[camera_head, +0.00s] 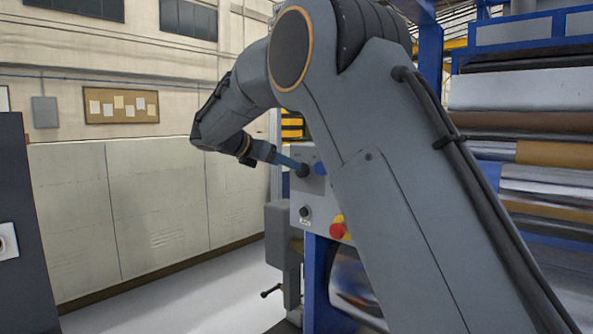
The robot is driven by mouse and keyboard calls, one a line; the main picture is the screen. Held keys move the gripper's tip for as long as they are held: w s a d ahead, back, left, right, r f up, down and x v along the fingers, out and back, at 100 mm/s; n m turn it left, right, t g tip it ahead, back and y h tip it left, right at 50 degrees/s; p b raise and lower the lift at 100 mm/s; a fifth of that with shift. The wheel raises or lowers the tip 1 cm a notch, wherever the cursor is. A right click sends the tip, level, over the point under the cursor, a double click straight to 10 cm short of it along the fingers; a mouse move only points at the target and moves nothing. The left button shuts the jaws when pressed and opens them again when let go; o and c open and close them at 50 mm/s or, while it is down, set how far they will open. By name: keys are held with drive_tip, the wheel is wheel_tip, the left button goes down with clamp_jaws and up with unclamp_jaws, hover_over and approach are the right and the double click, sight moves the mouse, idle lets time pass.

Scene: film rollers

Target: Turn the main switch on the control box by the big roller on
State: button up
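The light grey control box (309,190) stands in the middle of the view, partly hidden behind my arm. A dark round knob (302,170) is on its upper face. My gripper (292,164) points right, with a blue finger reaching to this knob. The fingertip overlaps the knob in the picture; I cannot tell whether it touches or grips it. A blue round part shows just right of the knob. A smaller black knob (304,211) with a label is lower on the box. A red button (337,230) on yellow sits at the lower right.
The big machine with stacked rollers (540,123) stands at the right on a blue frame. A grey unit with a small crank handle (271,291) is below the box. A dark cabinet (20,230) stands at the left edge. The floor (175,305) between is clear.

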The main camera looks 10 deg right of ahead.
sight(302, 170)
drive_tip(key=p+x, duration=0.1)
drive_tip(key=x, duration=0.6)
drive_tip(key=shift+d, duration=0.2)
drive_tip(key=shift+w+f, duration=0.15)
drive_tip(key=shift+c, duration=0.4)
drive_tip(key=c, duration=1)
drive_tip(key=shift+o, duration=0.2)
